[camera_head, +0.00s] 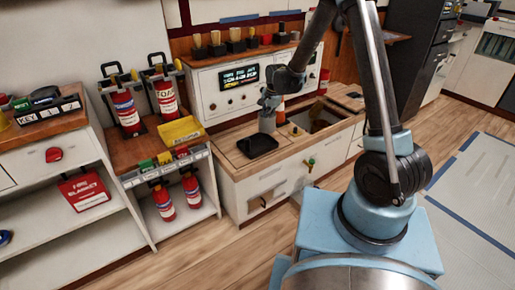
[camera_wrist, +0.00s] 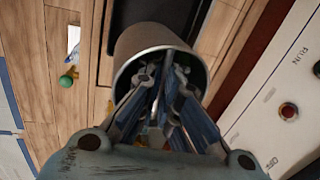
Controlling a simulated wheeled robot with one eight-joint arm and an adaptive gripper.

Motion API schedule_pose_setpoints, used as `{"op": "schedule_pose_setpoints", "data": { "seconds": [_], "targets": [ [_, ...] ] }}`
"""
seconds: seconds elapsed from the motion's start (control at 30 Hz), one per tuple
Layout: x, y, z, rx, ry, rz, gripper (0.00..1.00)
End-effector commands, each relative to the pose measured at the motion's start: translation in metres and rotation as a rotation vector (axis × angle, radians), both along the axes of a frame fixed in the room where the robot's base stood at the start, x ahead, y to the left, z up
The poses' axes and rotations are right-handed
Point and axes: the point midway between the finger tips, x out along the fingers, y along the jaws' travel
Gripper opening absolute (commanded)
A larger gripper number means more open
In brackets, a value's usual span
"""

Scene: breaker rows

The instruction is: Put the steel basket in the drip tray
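The steel basket (camera_head: 267,123) is a plain grey cylinder, upright over the wooden counter beside the control panel. I cannot tell whether it rests on the counter or hangs just above it. The black square drip tray (camera_head: 258,146) lies on the counter just below and left of the basket in the head view. It looks empty. My gripper (camera_head: 269,104) is at the basket's top. In the wrist view the basket's open rim (camera_wrist: 137,50) surrounds my gripper's fingers (camera_wrist: 165,76), whose tips are close together. Whether they pinch anything is hidden. The dark tray (camera_wrist: 188,14) shows behind the basket.
A panel with a lit display (camera_head: 239,77) stands behind the counter. An orange-and-white cone (camera_head: 280,112) and a square opening (camera_head: 318,115) lie right of the basket. Fire extinguishers (camera_head: 126,110) and a yellow box (camera_head: 181,131) stand on the left bench.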

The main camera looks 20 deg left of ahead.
Motion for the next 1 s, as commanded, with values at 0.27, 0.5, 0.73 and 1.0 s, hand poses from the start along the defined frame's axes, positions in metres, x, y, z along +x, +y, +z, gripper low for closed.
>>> {"op": "schedule_pose_setpoints", "data": {
  "seconds": [0.27,0.5,0.73,1.0],
  "targets": [
    [-0.025,0.039,0.003,0.002,-0.001,-0.060,0.00],
    [-0.026,0.041,-0.027,0.002,-0.001,-0.066,0.00],
    [-0.026,0.041,-0.052,0.002,-0.001,-0.066,0.00],
    [-0.025,0.041,-0.068,0.002,-0.001,-0.066,0.00]
  ]
}}
